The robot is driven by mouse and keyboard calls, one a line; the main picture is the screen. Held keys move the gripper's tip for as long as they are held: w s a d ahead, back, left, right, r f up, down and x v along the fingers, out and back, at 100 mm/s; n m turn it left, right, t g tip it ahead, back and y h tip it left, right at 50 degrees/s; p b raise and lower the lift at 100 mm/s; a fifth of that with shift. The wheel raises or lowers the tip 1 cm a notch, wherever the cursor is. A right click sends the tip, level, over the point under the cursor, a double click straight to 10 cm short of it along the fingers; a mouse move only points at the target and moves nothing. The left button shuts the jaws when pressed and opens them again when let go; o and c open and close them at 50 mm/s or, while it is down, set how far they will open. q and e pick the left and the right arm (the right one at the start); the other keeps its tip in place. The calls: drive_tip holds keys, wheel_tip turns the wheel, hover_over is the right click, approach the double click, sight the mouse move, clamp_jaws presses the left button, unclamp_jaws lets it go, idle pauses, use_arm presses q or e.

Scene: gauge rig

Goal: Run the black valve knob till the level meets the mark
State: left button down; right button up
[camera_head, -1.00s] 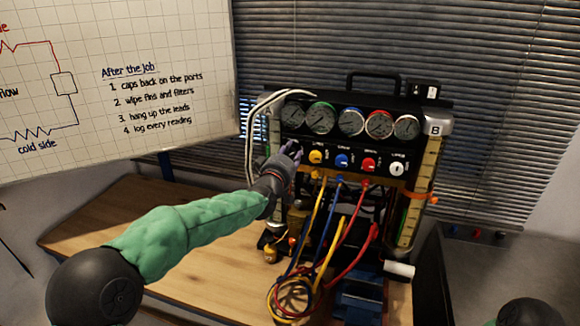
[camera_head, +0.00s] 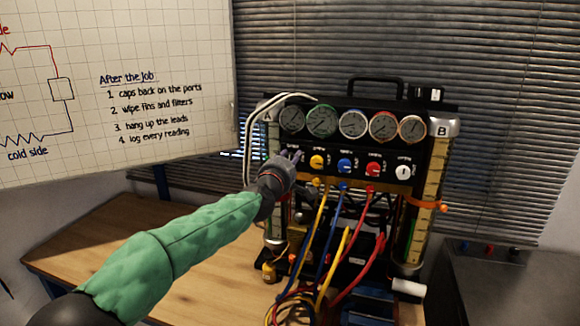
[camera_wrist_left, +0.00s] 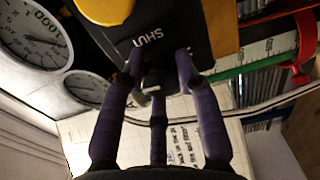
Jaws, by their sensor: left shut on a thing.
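My left gripper (camera_head: 291,160) is at the left end of the knob row on the gauge rig. In the left wrist view its purple-padded fingers (camera_wrist_left: 156,88) are closed around the black valve knob (camera_wrist_left: 152,78), just below a panel marked SHUT. In the head view the gripper covers that knob. Cylinder A (camera_head: 272,230) stands at the rig's left, partly hidden by my arm. Cylinder B (camera_head: 430,175) at the right has a yellowish scale and an orange mark (camera_head: 442,207). The wrist view shows a green column (camera_wrist_left: 238,68) and a red clip (camera_wrist_left: 304,38). My right gripper is out of view.
Yellow (camera_head: 317,162), blue (camera_head: 345,166), red (camera_head: 374,169) and white (camera_head: 404,172) knobs run rightward below several dials. Coloured hoses (camera_head: 330,250) hang in front. A whiteboard (camera_head: 110,80) stands at the left. The wooden bench (camera_head: 130,240) is clear at the left.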

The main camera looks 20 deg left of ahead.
use_arm(q)
drive_tip(key=shift+n+b, duration=0.3)
drive_tip(key=shift+n, duration=0.3)
drive_tip(key=c, duration=0.9)
unclamp_jaws()
drive_tip(key=s, duration=1.2)
drive_tip(key=shift+a, duration=0.25)
